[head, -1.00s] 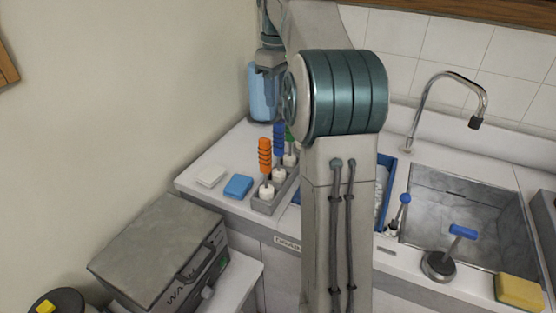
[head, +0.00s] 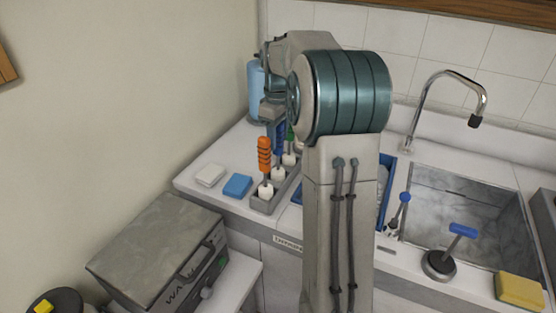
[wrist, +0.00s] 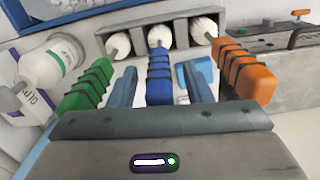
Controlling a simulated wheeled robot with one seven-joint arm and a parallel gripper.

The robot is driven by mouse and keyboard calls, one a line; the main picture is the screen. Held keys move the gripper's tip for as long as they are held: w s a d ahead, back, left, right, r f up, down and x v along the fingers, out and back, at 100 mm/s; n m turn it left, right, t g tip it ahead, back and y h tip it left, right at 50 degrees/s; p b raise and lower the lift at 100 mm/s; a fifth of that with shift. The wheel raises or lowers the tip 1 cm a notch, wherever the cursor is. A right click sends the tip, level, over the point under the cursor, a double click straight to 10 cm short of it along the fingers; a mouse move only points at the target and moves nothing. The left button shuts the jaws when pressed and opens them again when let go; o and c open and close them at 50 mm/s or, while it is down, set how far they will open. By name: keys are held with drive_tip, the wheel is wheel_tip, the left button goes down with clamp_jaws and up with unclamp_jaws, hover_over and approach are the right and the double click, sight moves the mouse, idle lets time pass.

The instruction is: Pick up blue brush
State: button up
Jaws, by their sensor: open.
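The blue brush (wrist: 159,78) stands in the middle of a grey rack (wrist: 192,31), its black-ringed handle toward the wrist camera. My gripper (wrist: 161,84) is open. In the wrist view one finger shows on each side of the blue handle, with a gap on both sides. In the head view my gripper (head: 273,112) is over the blue brush (head: 279,138), whose upper handle is partly hidden. A green brush (wrist: 86,84) is left of it in the wrist view and an orange brush (wrist: 246,72) is right of it.
A blue sponge (head: 238,186) and a white block (head: 210,175) lie left of the rack on the counter. A light-blue bottle (head: 255,85) stands behind my gripper. A white bottle (wrist: 50,62) is close to the green brush. The sink (head: 470,205) is at the right.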

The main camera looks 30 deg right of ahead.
drive_tip(key=shift+f, duration=0.45)
clamp_jaws()
drive_tip(key=shift+r, duration=0.1)
